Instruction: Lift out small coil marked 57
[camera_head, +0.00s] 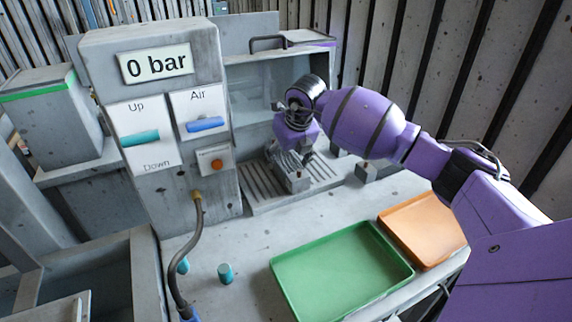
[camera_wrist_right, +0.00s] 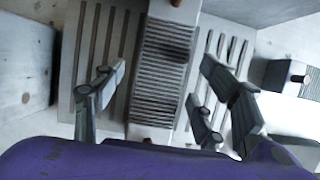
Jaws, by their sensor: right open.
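A ribbed grey coil block (camera_wrist_right: 162,85) lies on a slatted rack in the right wrist view. No number 57 can be read on it. My right gripper (camera_wrist_right: 160,78) is open, with one finger on each side of this block; I cannot tell whether they touch it. In the head view the right gripper (camera_head: 298,148) points down inside the open housing, above a small grey block (camera_head: 295,181). The gripper and wrist hide part of what lies beneath. Another block (camera_wrist_right: 287,78) with a copper-coloured stud sits to the right in the wrist view. My left gripper is not in view.
The slatted rack (camera_head: 262,186) fills the housing floor, with another grey block (camera_head: 367,172) to the right. A green tray (camera_head: 342,270) and an orange tray (camera_head: 425,228) lie empty in front. The control panel (camera_head: 160,110) reads "0 bar". A hose (camera_head: 181,250) hangs before it.

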